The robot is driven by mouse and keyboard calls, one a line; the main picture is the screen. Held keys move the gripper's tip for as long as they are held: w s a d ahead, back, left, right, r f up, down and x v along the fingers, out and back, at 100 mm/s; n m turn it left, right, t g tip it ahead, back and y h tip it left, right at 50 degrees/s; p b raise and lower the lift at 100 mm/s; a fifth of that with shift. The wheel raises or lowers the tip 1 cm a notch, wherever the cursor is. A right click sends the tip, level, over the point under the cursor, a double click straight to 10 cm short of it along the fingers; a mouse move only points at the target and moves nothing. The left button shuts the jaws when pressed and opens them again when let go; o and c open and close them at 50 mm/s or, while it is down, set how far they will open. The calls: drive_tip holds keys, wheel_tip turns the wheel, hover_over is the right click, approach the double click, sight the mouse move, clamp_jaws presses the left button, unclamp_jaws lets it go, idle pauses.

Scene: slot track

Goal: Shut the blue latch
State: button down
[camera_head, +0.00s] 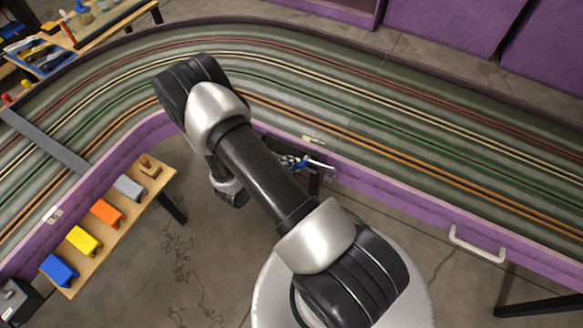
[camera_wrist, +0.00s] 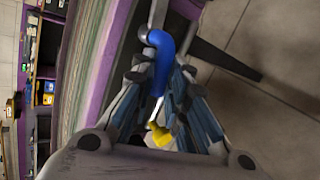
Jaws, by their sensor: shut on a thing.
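The blue latch (camera_wrist: 161,62) shows in the wrist view as a bent blue handle on a grey metal part beside the purple track wall (camera_wrist: 112,50). My gripper (camera_wrist: 160,80) has its fingers on both sides of the blue handle and is shut on it. In the head view, a small bit of blue (camera_head: 291,162) shows by the inner purple wall, next to a pale metal piece (camera_head: 318,168). My arm hides most of the gripper there. Whether the latch is fully closed cannot be told.
A yellow piece (camera_wrist: 158,135) shows between the fingers' bases. A wooden shelf (camera_head: 123,215) carries several coloured blocks. A white handle (camera_head: 477,245) is on the wall at right. A grey strip (camera_head: 45,140) crosses the track. The floor below the shelf is clear.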

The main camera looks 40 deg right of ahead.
drive_tip(key=shift+s+r+m+t+y+b, duration=0.1)
drive_tip(key=shift+r+m+t+y+b, duration=0.2)
drive_tip(key=shift+m+t+b, duration=0.3)
idle(0.3)
drive_tip(key=c, duration=1.6)
unclamp_jaws()
drive_tip(key=shift+r, duration=0.1)
drive_tip(key=shift+o, duration=0.2)
drive_tip(key=v, duration=1.2)
